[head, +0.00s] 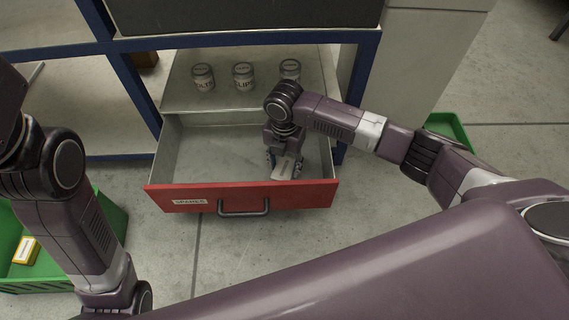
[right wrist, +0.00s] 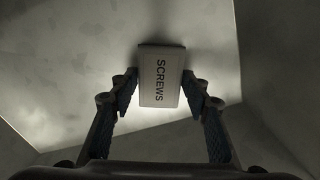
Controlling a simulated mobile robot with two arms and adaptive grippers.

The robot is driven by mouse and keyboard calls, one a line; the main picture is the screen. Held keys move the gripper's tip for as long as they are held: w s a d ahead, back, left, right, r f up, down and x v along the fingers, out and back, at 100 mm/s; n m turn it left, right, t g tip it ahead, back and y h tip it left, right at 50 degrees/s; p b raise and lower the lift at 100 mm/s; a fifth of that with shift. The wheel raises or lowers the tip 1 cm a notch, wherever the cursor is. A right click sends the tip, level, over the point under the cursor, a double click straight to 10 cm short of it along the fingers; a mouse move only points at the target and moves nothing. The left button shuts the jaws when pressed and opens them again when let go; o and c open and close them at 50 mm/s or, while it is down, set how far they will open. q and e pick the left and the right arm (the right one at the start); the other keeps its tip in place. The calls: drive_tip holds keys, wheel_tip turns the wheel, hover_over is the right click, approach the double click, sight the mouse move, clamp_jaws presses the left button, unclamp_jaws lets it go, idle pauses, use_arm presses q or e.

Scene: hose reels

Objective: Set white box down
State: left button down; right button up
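The white box (right wrist: 160,78), labelled SCREWS, sits between the two fingertips of my right gripper (right wrist: 160,82) in the right wrist view. Both fingertips appear to touch its sides. In the head view my right gripper (head: 283,163) points down inside the open red-fronted drawer (head: 240,196), near its right end, with the white box (head: 286,168) low between the fingers. I cannot tell whether the box touches the drawer floor. My left arm is at the left of the head view, but its gripper is out of the picture.
Several labelled jars (head: 243,76) stand on the grey surface behind the drawer. The left and middle of the drawer are empty. A green bin (head: 110,222) with a yellow-and-white box (head: 26,250) is at left; another green bin (head: 448,128) is at right, partly behind my arm.

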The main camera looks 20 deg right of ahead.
drive_tip(key=shift+o, duration=1.3)
